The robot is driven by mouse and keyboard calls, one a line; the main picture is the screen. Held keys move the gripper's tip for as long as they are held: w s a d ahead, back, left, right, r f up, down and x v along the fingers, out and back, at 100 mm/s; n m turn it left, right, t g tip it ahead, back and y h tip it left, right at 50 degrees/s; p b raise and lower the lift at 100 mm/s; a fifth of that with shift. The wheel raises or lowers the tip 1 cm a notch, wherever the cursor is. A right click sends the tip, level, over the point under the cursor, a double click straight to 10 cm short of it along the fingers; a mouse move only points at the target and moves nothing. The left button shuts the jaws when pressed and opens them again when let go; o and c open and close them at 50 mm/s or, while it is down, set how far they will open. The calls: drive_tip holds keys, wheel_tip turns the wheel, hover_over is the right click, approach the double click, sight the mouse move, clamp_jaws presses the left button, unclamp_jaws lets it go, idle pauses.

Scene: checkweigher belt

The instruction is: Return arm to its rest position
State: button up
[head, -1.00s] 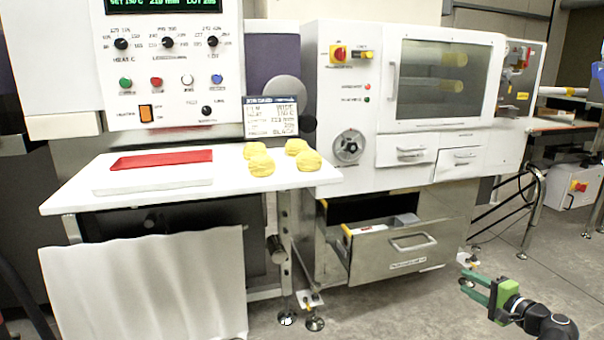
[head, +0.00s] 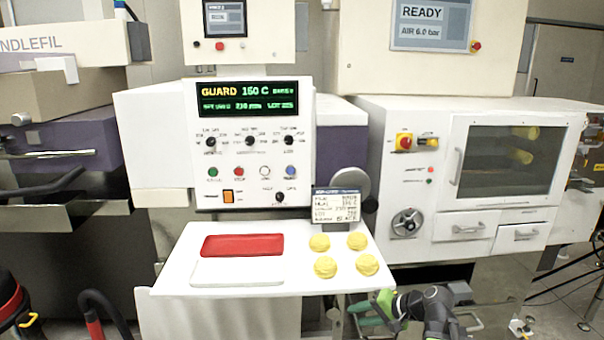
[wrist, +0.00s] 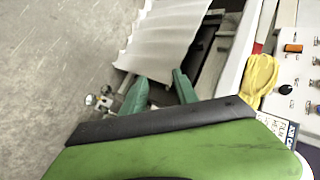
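My gripper (head: 358,314) is low in the head view, just below the front right edge of the white shelf (head: 215,291). Its green fingers point left. In the wrist view, the two green fingers of my gripper (wrist: 160,88) stand apart with nothing between them. My dark arm reaches in from the lower right of the head view, in front of the right machine's lower part. Whether the fingers touch the shelf cannot be told.
On the shelf lie a red slab (head: 242,245) and several yellow lumps (head: 325,267). A small label display (head: 336,206) stands behind them. The control panel (head: 250,160) rises at the back. A white machine (head: 470,185) stands at right. Open floor (wrist: 60,70) shows in the wrist view.

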drive_tip(key=s+a+r+n+g+h+p, duration=0.45)
drive_tip(key=s+a+p, duration=0.3)
drive_tip(key=p, duration=0.25)
drive_tip(key=s+d+f+g+h+b, duration=0.1)
drive_tip(key=s+d+f+h, duration=0.1)
drive_tip(key=d, duration=0.5)
drive_tip(key=shift+s+n+g+h, duration=0.35)
drive_tip(key=shift+n+h, duration=0.1)
drive_tip(key=shift+h, duration=0.4)
